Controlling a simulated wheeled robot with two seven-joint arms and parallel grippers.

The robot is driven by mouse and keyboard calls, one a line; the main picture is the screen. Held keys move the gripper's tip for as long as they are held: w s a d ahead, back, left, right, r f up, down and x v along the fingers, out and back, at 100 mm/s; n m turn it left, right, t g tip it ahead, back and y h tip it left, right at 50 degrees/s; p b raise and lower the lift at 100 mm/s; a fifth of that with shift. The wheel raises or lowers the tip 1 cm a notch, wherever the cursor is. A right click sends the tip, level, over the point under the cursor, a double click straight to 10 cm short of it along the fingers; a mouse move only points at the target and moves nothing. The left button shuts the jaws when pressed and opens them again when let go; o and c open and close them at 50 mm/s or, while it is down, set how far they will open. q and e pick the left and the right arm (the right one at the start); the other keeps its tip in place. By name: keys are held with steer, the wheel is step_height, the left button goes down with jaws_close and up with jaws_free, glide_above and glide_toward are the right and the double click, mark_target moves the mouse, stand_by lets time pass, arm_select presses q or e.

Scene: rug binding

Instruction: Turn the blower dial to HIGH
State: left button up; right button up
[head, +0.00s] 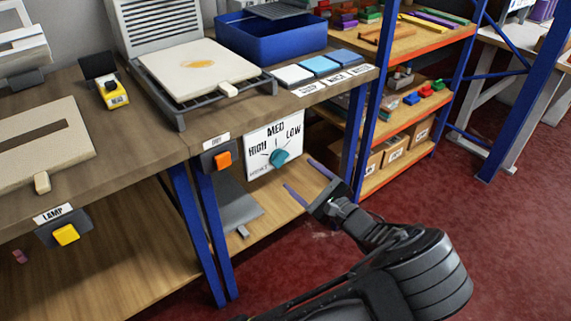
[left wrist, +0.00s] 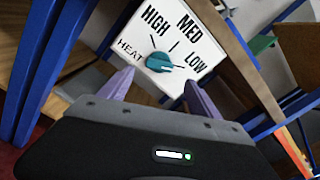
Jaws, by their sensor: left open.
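The blower dial is a teal knob (head: 279,157) on a white panel (head: 258,166) marked HIGH, MED and LOW, below the bench edge. HIGH is at the panel's left, MED at the top, LOW at the right. The knob's longer end seems to point toward LOW. My left gripper (head: 298,175) is open and empty, its purple fingers reaching toward the panel from the lower right. In the left wrist view the knob (left wrist: 159,62) shows just beyond and between the fingertips (left wrist: 159,77), apart from them. My right gripper is out of view.
An orange switch (head: 223,160) sits left of the panel, and a yellow LAMP switch (head: 66,235) farther left. Blue bench legs (head: 205,235) stand beside and below. A rack with a pale board (head: 198,70), a blue bin (head: 270,38) and labelled tiles lie on the bench above.

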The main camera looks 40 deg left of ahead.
mark_target(284, 162)
arm_select(q)
steer(key=x, duration=0.7)
steer(key=shift+w+a+b, duration=0.1)
steer(key=shift+a+b, duration=0.25)
steer(key=shift+a, duration=0.05)
steer(key=c, duration=1.4)
